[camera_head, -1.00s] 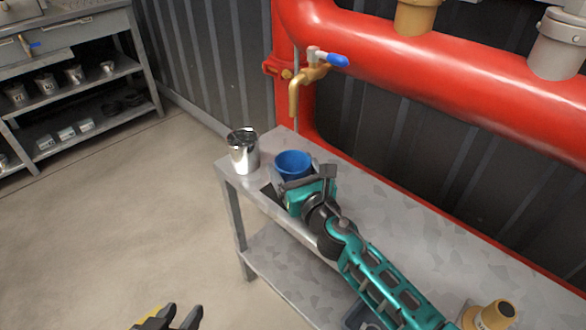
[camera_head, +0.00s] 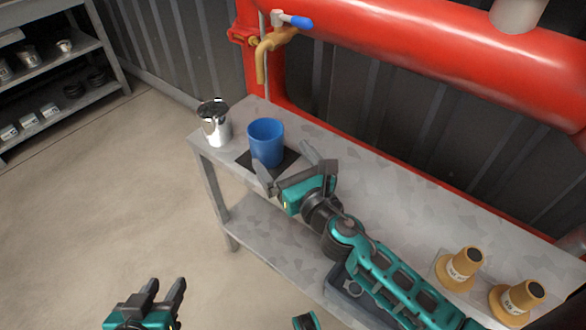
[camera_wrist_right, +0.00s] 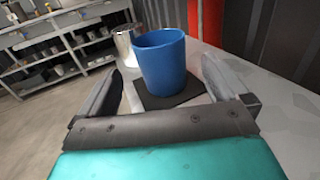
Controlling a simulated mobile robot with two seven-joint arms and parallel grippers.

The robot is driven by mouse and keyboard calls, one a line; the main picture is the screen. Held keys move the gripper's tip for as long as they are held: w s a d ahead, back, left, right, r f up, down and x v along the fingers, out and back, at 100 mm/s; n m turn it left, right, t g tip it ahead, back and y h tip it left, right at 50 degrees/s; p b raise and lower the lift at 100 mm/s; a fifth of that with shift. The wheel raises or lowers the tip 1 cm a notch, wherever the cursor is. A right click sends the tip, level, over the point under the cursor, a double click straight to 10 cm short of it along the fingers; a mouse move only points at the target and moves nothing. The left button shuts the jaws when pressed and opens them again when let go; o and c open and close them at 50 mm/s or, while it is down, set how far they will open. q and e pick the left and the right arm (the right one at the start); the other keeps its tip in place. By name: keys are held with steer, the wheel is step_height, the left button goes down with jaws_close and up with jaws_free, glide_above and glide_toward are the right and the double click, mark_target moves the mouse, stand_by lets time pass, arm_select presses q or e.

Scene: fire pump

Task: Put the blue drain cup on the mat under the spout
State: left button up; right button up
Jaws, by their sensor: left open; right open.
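The blue drain cup (camera_head: 266,143) stands upright on the dark mat (camera_head: 285,163) near the far left end of the grey bench. The brass spout (camera_head: 261,66) with a blue-handled valve is behind it, above the bench. My right gripper (camera_head: 289,169) is open just in front of the cup, its fingers apart from it. In the right wrist view the cup (camera_wrist_right: 161,61) stands on the mat (camera_wrist_right: 170,94) beyond the open fingers, with nothing between them. My left gripper (camera_head: 163,292) is open and empty, low over the floor at the bottom left.
A shiny metal can (camera_head: 214,124) stands left of the cup, close to it. Two brass-coloured fittings (camera_head: 461,268) (camera_head: 517,298) are at the bench's right end. A dark bin (camera_head: 347,284) is below my right forearm. A red pipe (camera_head: 420,50) runs behind.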

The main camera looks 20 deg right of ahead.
steer(key=s, duration=0.3)
steer(key=shift+d, duration=0.25)
steer(key=shift+s, duration=0.25)
